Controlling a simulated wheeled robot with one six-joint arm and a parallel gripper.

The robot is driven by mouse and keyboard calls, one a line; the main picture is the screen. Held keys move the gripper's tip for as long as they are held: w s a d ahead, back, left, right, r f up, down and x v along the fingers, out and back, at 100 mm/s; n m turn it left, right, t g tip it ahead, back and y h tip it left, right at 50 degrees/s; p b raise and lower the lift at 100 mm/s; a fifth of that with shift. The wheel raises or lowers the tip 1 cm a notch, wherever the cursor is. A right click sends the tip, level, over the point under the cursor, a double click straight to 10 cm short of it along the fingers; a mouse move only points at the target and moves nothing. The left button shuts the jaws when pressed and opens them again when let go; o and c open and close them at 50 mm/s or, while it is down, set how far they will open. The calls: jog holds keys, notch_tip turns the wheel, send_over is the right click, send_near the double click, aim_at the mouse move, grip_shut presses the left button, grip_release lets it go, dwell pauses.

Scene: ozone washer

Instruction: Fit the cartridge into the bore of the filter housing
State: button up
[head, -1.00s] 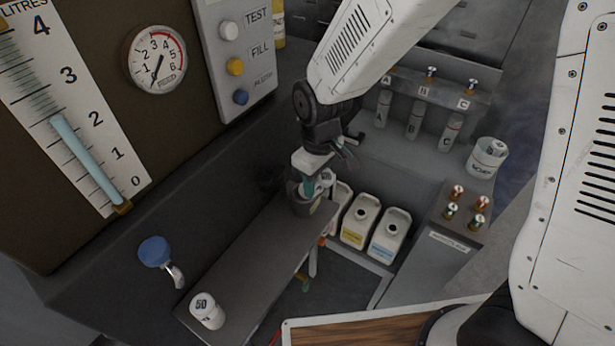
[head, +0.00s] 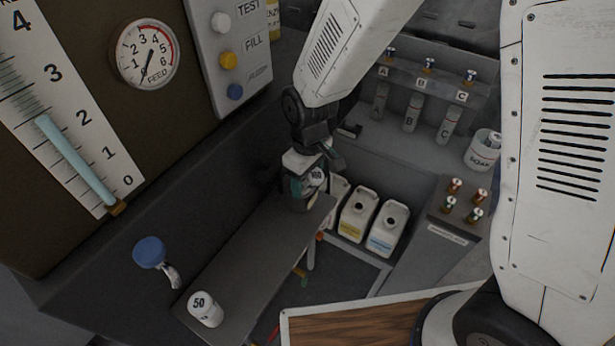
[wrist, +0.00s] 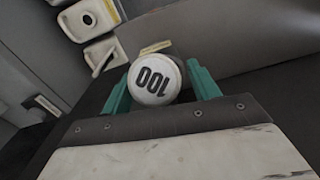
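A white-capped cartridge marked 100 (head: 317,177) is at the far end of the grey shelf; its cap (wrist: 155,80) faces the wrist camera. My gripper (head: 303,184) points down there, its teal fingers on either side of the cartridge in the wrist view, apparently shut on it. The dark cup-like filter housing (head: 302,204) is directly below and around the fingertips in the head view. The gripper and cartridge cover its bore, so I cannot tell how deep the cartridge sits. A second white cartridge marked 50 (head: 205,310) stands at the near end of the shelf.
The grey shelf (head: 250,250) is clear between the housing and the 50 cartridge. A blue-knobbed handle (head: 149,252) juts out at left. White jugs (head: 388,228) stand right of the housing.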

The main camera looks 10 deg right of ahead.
jog(key=r, duration=0.7)
jog(key=shift+w+d+r, duration=0.1)
jog(key=shift+w+r, duration=0.1)
jog(key=shift+r, duration=0.2)
jog(key=s+d+r+m, duration=0.3)
jog(key=d+r, duration=0.5)
jog(key=s+d+r+m, duration=0.3)
jog(key=s+d, duration=0.3)
jog(key=s, duration=0.2)
jog(key=s+d+r+m+t, duration=0.1)
jog(key=s+d+r+m, duration=0.2)
jog(key=s+d+r, duration=0.3)
jog(key=s, duration=0.3)
jog(key=shift+s+d+r, duration=0.15)
jog(key=shift+d, duration=0.25)
jog(key=shift+o, duration=0.6)
